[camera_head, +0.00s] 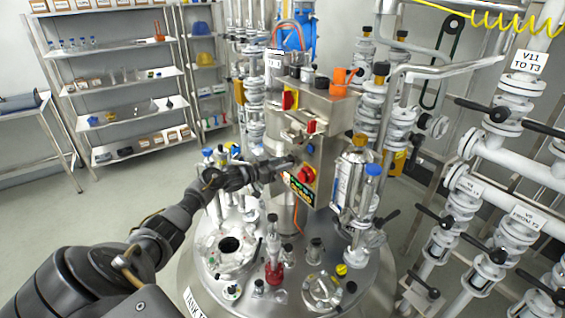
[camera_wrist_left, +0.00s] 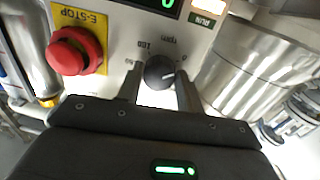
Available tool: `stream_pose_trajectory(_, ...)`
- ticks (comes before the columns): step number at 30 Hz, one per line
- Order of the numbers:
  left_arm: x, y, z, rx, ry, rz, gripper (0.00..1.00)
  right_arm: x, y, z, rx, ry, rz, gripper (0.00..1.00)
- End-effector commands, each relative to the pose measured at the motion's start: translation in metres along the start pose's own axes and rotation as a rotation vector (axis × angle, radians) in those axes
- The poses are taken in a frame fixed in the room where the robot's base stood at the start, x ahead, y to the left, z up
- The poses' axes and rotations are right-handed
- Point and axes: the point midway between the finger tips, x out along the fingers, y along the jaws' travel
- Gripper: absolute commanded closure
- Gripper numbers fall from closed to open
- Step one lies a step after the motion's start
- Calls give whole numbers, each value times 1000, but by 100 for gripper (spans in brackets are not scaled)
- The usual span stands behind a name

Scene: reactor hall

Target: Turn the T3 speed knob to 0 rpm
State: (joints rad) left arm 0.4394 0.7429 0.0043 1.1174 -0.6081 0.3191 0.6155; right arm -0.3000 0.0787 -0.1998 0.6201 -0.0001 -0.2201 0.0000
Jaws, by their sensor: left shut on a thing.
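The black T3 speed knob (camera_wrist_left: 159,73) shows in the left wrist view on a light panel, with a printed scale, "rpm" and numbers around it. A white pointer line on the knob points toward the right side. My left gripper (camera_wrist_left: 160,86) is shut on the knob, one finger on each side. In the head view my left gripper (camera_head: 284,163) reaches the front of the steel control box (camera_head: 322,120); I cannot make out the knob there. A green display (camera_wrist_left: 148,3) is cut off at the top edge; only part of a digit shows. My right gripper is not in view.
A red E-stop button (camera_wrist_left: 77,50) on a yellow plate sits left of the knob in the wrist view. Glass fittings and a red-based fitting (camera_head: 273,272) stand on the round vessel top (camera_head: 205,285). White pipes with black-handled valves (camera_head: 497,113) fill the right side. Floor at left is clear.

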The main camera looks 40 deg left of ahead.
Motion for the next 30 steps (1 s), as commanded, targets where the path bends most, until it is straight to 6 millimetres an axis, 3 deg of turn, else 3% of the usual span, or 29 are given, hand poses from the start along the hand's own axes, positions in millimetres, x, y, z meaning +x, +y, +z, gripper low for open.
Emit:
stream_pose_trajectory(12,0,1,1,-166,10,4,86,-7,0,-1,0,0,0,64)
stream_pose_trajectory(28,0,2,2,-186,10,5,86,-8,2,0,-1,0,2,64)
stream_pose_trajectory(29,0,2,2,-186,10,5,60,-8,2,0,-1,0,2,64)
stream_pose_trajectory(30,0,2,2,-185,10,5,54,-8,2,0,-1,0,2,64)
